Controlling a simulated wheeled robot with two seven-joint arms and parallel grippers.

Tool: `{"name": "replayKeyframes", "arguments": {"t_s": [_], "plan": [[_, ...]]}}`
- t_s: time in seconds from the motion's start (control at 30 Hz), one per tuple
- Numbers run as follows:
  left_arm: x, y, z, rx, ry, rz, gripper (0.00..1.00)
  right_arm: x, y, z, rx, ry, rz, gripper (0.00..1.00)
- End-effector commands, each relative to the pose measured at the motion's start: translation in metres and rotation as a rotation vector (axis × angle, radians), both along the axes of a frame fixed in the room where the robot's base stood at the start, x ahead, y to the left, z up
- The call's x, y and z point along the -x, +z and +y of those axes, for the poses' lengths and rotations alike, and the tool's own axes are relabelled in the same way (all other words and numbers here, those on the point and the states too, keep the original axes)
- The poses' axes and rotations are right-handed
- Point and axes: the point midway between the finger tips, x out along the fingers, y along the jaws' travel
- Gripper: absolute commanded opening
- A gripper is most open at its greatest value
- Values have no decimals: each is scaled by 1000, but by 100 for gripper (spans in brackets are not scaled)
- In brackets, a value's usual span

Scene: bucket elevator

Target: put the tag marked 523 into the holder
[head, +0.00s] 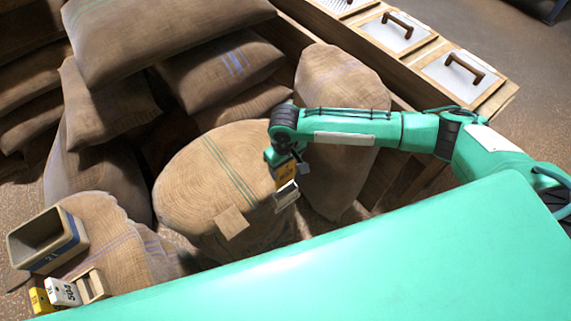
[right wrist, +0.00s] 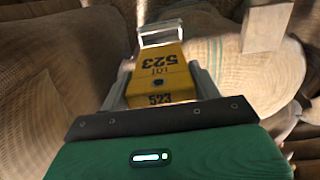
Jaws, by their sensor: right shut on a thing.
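My right gripper (head: 284,162) is shut on the yellow tag marked 523 (right wrist: 158,75), whose number reads upside down on its face in the right wrist view. The yellow tag also shows in the head view (head: 285,174), held above the right side of the round sack top. A pale metal frame (right wrist: 160,33) shows at the tag's far end; I cannot tell whether it is part of the tag. A small wooden piece with an opening (head: 92,286) at lower left may be the holder, but I cannot tell for sure. My left gripper is not in view.
A white tag marked 504 (head: 63,291) and a yellow tag (head: 40,300) stand at lower left beside a grey-tan bin (head: 46,239). Stacked sacks and a lidded wooden chest (head: 461,73) stand behind.

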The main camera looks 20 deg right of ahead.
Motion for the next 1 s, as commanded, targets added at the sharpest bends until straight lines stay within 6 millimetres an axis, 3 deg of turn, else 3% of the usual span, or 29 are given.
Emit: {"name": "replayKeyframes", "arguments": {"t_s": [0.03, 0.5, 0.6, 1.0], "plan": [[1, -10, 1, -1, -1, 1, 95, 0, -9, 0, 0, 0, -1, 41], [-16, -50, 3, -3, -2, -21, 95, 0, -44, 0, -1, -1, 0, 41], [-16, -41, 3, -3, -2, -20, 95, 1, -46, 0, -1, -2, 1, 41], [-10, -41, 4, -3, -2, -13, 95, 0, -52, 0, 0, -1, 1, 41]]}}
